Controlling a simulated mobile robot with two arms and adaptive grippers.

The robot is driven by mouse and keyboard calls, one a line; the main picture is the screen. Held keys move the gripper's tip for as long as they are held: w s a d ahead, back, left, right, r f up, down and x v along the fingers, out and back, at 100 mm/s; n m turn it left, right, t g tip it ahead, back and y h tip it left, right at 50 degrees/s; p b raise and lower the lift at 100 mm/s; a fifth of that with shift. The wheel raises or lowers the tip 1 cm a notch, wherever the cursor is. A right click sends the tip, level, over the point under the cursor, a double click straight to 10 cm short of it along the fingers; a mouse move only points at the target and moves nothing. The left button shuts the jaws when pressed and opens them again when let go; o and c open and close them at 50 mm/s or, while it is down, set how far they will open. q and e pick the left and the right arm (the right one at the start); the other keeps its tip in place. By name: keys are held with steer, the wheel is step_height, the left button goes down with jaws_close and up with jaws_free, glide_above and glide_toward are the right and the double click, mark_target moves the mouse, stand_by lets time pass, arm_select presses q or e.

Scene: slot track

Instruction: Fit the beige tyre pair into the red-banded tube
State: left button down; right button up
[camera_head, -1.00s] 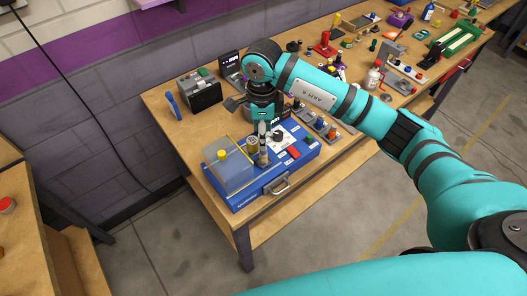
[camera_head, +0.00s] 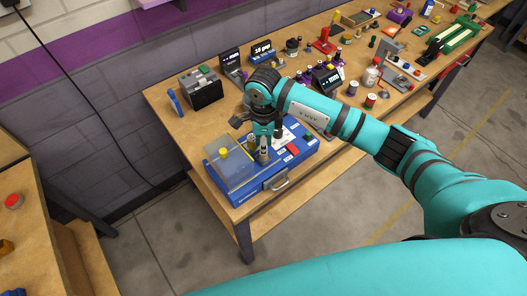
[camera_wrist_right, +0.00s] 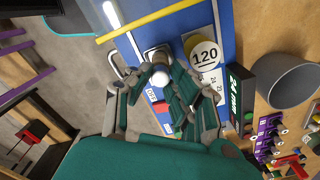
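My right gripper (camera_wrist_right: 160,73) points down over the blue case (camera_head: 247,196) in both views. Its fingertips are on either side of a pale, round-topped post (camera_wrist_right: 160,78). The gripper stands apart at the fingers, but I cannot tell whether the tips touch the post. In the head view a grey-beige upright cylinder (camera_head: 263,157) stands on the case right below the gripper. I cannot make out the beige tyre pair for certain, and no tube with a clear red band can be told apart. My left gripper is not in view.
A clear box with a yellow knob (camera_head: 223,153) sits on the case's left part. A grey bin (camera_wrist_right: 287,82) and a 24 mm sign (camera_wrist_right: 238,98) are to the right. Behind are displays and tools.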

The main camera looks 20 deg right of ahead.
jaws_close()
